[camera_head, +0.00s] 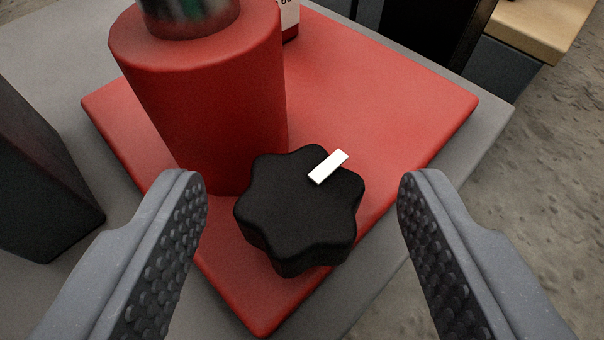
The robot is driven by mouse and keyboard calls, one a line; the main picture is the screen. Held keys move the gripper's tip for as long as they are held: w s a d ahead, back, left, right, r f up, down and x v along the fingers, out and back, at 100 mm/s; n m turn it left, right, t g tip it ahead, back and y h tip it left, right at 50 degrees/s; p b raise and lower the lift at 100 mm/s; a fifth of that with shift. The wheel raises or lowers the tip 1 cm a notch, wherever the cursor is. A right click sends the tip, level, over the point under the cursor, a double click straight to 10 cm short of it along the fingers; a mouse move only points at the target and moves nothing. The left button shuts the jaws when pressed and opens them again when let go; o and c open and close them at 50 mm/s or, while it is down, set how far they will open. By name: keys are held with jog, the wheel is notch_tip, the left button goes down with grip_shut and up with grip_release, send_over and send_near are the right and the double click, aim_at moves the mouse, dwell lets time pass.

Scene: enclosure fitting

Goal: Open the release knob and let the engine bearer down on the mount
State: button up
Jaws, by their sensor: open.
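The release knob (290,215) is a black, lobed knob with a white mark (328,166) on its top, the mark pointing to the upper right. It sits at the near side of a red cylinder (210,100) that stands on a red base plate (390,100). A metal rod (188,14) rises from the top of the cylinder and leaves the frame. My gripper (302,195) is open, one finger to the left of the knob and one to the right, with a gap on both sides. The engine bearer cannot be made out for certain.
The red plate lies on a grey surface (40,60). A dark block (40,175) stands at the left. Dark upright parts and a tan block (535,28) are at the upper right. Rough grey ground (560,140) shows at the right.

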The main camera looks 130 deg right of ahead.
jog(key=c, duration=1)
